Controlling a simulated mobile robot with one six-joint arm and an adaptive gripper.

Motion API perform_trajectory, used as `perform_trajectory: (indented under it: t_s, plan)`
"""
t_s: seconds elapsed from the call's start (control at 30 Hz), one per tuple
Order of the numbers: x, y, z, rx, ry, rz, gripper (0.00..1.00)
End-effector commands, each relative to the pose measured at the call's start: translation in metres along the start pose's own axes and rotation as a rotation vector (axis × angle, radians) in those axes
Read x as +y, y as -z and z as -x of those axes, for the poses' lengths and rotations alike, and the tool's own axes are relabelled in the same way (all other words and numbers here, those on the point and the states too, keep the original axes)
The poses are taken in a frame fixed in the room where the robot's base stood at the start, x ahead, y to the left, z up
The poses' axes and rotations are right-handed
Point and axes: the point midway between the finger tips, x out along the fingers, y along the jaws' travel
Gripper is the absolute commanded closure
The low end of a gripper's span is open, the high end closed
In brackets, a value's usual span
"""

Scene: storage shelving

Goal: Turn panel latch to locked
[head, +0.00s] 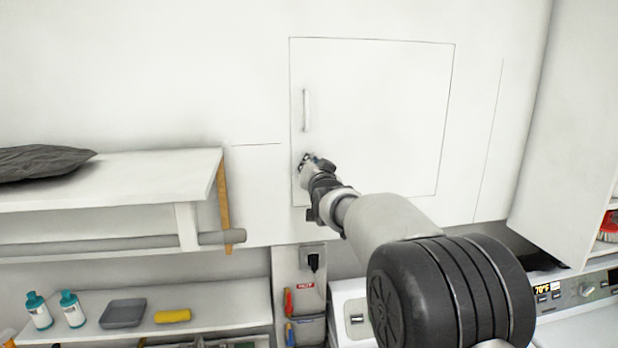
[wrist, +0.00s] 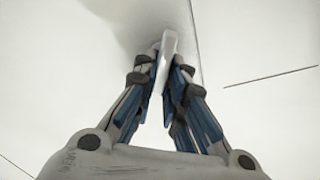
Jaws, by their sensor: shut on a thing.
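The white panel door (head: 385,110) is flush in the white wall, with a thin dark outline. A small vertical handle (head: 306,110) is on its left side. My gripper (head: 306,160) is at the door's left side, below that handle. In the wrist view, my gripper (wrist: 167,75) is shut on a pale, narrow upright latch (wrist: 168,48) that sticks out from the white surface. The latch looks close to vertical in that view, with a slight tilt. Its base is partly hidden by the fingers. In the head view my gripper mostly hides the latch.
A white shelf with a dark cushion (head: 40,163) and a grey rod (head: 100,245) is at left. A lower shelf holds teal bottles (head: 38,310), a grey tray (head: 123,313) and a yellow roll (head: 172,316). A control panel (head: 580,292) is at lower right.

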Motion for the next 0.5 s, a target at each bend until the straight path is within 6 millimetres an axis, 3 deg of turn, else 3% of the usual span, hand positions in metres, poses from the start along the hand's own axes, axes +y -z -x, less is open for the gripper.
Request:
perform_trajectory:
  t_s: [0.5]
  plan:
    - [0.0081, -0.002, 0.0, 0.001, 0.0, -0.49, 1.0]
